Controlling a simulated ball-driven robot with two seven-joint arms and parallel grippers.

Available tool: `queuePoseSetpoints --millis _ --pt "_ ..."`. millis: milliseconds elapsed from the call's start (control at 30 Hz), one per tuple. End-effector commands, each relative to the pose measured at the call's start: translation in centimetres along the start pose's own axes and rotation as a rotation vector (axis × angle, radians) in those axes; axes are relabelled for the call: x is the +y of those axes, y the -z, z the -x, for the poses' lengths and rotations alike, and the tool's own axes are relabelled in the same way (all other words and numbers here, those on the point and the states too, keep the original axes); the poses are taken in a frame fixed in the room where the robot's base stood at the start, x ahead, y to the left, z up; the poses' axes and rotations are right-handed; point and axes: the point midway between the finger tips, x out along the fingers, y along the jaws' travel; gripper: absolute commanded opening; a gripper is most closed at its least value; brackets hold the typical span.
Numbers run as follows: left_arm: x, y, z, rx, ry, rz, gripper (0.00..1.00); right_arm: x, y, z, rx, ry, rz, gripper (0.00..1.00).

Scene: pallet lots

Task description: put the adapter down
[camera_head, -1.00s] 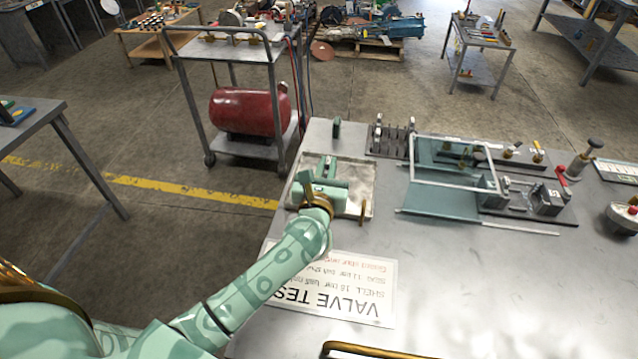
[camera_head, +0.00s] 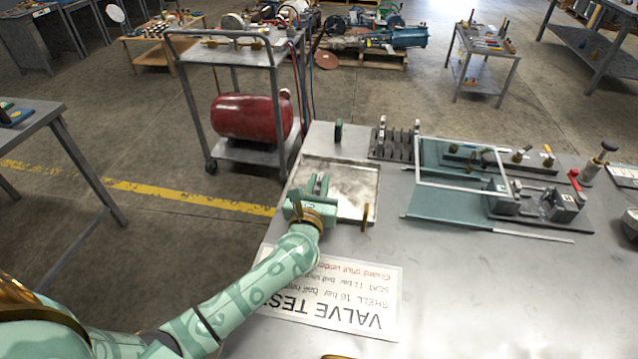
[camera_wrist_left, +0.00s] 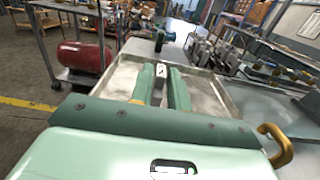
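My left gripper (camera_head: 321,186) is over the left front part of a shallow metal-rimmed tray (camera_head: 372,186) on the bench. In the left wrist view its two green fingers (camera_wrist_left: 162,88) stand close together with a small grey metal piece, which looks like the adapter (camera_wrist_left: 161,72), filling the gap between their tips. The adapter also shows small in the head view (camera_head: 320,182). Its lower end is hidden, so I cannot tell whether it touches the tray floor. The rest of the tray looks empty.
A dark green upright piece (camera_head: 338,131) stands behind the tray. A dark slotted rack (camera_head: 394,143) and a fixture with a pale frame (camera_head: 462,185) are to the right. A VALVE TEST sheet (camera_head: 335,290) lies in front. The bench's front right is clear.

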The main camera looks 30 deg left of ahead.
Motion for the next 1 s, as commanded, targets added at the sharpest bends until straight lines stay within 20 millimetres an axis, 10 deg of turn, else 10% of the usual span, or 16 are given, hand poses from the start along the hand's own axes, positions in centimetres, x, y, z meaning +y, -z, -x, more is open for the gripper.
queuePoseSetpoints --millis 400,1000 --pt "0.0 -0.6 0.2 0.000 0.001 0.000 0.32 0.6 0.0 0.5 0.001 -0.008 0.001 0.36" --pt "0.0 -0.3 11.6 0.001 0.001 0.001 0.32 0.6 0.2 1.3 0.006 -0.009 0.000 0.36"
